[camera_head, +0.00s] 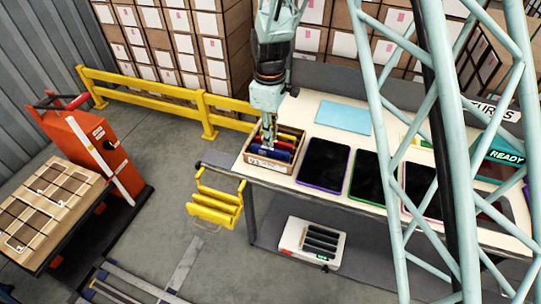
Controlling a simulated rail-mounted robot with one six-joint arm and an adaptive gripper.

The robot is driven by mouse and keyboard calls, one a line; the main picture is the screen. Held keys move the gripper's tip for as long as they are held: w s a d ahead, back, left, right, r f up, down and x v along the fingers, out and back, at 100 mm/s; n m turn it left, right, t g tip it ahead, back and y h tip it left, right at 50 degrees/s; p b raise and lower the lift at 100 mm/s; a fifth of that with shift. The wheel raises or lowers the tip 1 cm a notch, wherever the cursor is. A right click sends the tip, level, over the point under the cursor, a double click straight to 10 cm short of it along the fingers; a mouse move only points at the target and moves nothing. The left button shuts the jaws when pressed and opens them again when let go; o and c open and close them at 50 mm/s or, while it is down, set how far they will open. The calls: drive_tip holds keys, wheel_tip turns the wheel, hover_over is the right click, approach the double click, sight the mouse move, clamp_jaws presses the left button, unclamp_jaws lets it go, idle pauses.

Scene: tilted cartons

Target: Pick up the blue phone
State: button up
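A small open cardboard carton (253,160) sits at the left end of the table. Several slim coloured items lie in it, with red, yellow and blue among them. A dark blue item, which looks like the blue phone (281,155), lies near the carton's front. My gripper (268,146) points down into the carton, right at these items. Its fingertips overlap the blue item in the picture. At this size I cannot tell whether the fingers touch it or are open or shut. They partly hide the carton's contents.
The table (300,113) also holds a light blue flat panel (343,117) and dark tablets with purple (324,164), green (371,176) and pink edges. My pale lattice structure crosses the right side. A yellow rail (150,92) stands behind; a yellow rack (216,204) hangs at the table's left.

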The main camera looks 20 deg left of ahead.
sight(270, 148)
drive_tip(key=shift+f, duration=0.1)
drive_tip(key=shift+w+f+b, duration=0.1)
drive_tip(key=shift+f+b, duration=0.25)
drive_tip(key=shift+f, duration=2.15)
drive_tip(key=shift+c, duration=0.9)
clamp_jaws()
drive_tip(key=shift+r, duration=0.2)
wheel_tip(270, 148, up, 10)
drive_tip(key=p, duration=0.1)
drive_tip(key=shift+f, duration=0.15)
